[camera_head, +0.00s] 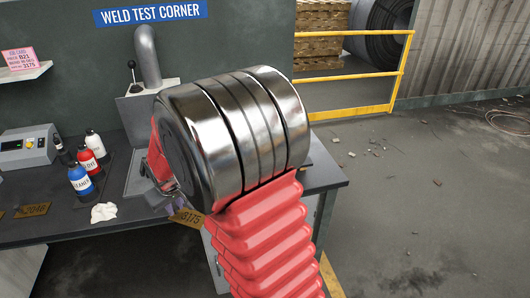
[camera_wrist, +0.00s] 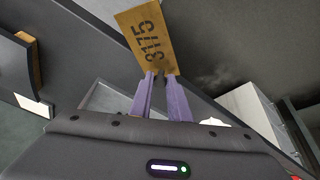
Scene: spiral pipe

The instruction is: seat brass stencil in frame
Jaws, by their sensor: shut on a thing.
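My gripper (camera_wrist: 160,77) is shut on the stencil's near end; in the head view my gripper (camera_head: 176,208) is partly hidden by my arm. A grey stand (camera_head: 139,108) with a lever and a pipe is on the bench behind my arm. I cannot make out the frame for certain.
Another brass stencil (camera_head: 32,210) marked 2046 lies on the dark bench (camera_head: 60,233). Red (camera_head: 94,143) and blue (camera_head: 80,180) bottles, a white cloth (camera_head: 104,212) and a grey control box (camera_head: 29,147) are also there. A pink job card (camera_head: 19,58) stands on the shelf. Floor to the right is open.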

